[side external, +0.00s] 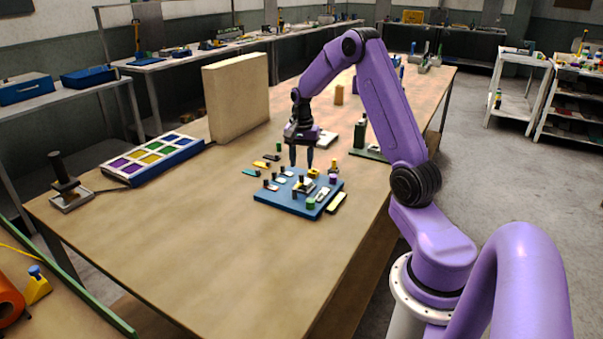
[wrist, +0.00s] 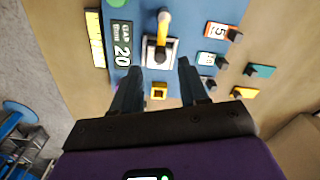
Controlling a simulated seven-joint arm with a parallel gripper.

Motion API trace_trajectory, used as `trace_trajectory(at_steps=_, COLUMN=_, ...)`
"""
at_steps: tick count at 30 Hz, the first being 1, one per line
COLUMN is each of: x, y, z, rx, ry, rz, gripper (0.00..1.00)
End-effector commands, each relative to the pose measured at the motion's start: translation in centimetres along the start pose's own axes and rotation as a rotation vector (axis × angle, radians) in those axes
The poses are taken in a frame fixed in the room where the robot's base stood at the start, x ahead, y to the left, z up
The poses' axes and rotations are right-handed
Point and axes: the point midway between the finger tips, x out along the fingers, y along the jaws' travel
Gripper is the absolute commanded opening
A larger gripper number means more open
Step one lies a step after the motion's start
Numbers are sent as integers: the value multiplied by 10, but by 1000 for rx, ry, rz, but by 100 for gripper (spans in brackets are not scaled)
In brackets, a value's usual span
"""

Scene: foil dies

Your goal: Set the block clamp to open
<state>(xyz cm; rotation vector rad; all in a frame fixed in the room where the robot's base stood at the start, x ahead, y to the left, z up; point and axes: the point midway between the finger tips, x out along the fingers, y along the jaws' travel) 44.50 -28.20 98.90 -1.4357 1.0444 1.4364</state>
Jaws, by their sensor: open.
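The blue board (side external: 270,199) lies on the wooden table, with several small fittings on it. In the wrist view, a fitting with a yellow lever (wrist: 163,25) on a pale plate (wrist: 151,58) sits on the board and looks like the block clamp. I cannot tell for sure whether it is set open or closed. A small yellow square piece (wrist: 158,91) lies nearer my gripper. My gripper (side external: 301,165) points down above the board's far edge. In the wrist view, its fingers (wrist: 159,75) are apart with nothing held between them, and the plate shows just beyond them.
Number tags, including an orange one (wrist: 220,31), and a dark "20" label (wrist: 121,44) sit on the board. Small coloured pieces lie beside it. A tray of coloured squares (side external: 125,182) and an upright tan panel (side external: 237,97) stand left. The table front is clear.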

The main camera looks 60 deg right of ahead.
Motion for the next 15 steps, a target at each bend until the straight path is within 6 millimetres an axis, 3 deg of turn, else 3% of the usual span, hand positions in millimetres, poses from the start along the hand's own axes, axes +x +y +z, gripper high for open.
trace_trajectory(at_steps=6, x=33, y=0, z=0, rx=-1, ry=-2, rz=2, gripper=44)
trace_trajectory(at_steps=15, x=47, y=0, z=0, rx=-1, ry=0, rz=-1, gripper=44)
